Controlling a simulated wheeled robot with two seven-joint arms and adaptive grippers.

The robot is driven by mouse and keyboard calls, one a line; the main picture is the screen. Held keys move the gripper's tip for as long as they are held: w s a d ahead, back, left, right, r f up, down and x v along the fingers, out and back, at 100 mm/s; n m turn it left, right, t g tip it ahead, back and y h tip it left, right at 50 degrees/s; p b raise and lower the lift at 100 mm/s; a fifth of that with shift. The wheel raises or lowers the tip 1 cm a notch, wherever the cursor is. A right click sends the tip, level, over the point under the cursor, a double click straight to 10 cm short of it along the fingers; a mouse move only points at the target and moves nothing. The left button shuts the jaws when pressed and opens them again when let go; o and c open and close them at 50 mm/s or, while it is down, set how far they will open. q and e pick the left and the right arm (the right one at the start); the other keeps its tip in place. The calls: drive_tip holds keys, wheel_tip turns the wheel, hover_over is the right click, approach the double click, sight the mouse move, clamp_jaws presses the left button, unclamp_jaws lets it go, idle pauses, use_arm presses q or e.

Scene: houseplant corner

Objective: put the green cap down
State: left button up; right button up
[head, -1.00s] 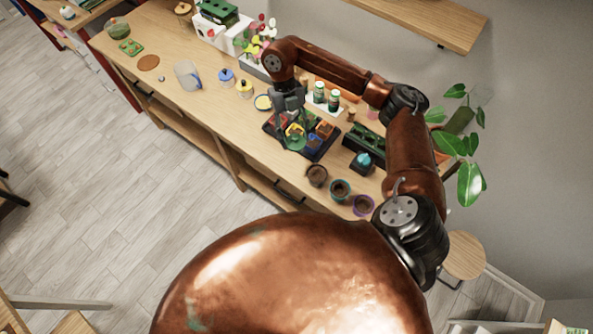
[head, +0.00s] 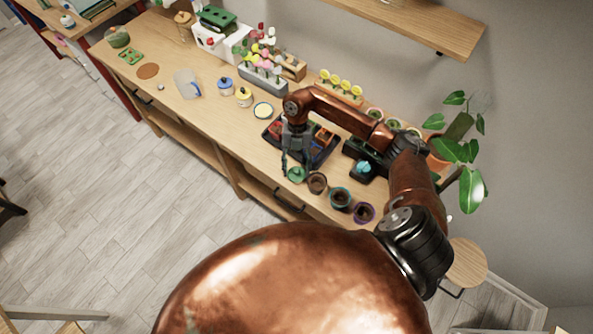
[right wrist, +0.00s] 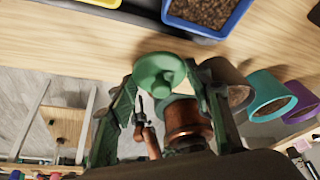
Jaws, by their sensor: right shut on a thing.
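The green cap (head: 297,174) is between the fingertips of my right gripper (head: 295,168), near the front edge of the table. In the right wrist view the green cap (right wrist: 160,72) is a round disc with a raised middle, and my right gripper (right wrist: 163,78) is shut on it. Bare wood shows behind the cap in that view. I cannot tell whether the cap touches the tabletop.
A black tray (head: 325,156) of coloured pots lies just behind the gripper. A brown pot (head: 317,182), a teal pot (head: 340,196) and a purple pot (head: 363,211) stand in a row to the right.

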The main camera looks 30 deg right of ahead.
drive_tip(key=shift+f, duration=0.65)
drive_tip(key=shift+f, duration=0.1)
drive_tip(key=o, duration=0.8)
drive_tip(key=shift+o, duration=0.2)
drive_tip(key=shift+r, duration=0.25)
drive_tip(key=b+v, duration=0.1)
drive_tip(key=v, duration=1)
drive_tip(key=shift+w+r, duration=0.2)
drive_tip(key=shift+r, duration=0.1)
drive_tip(key=shift+d+f, duration=0.1)
drive_tip(key=shift+d, duration=0.05)
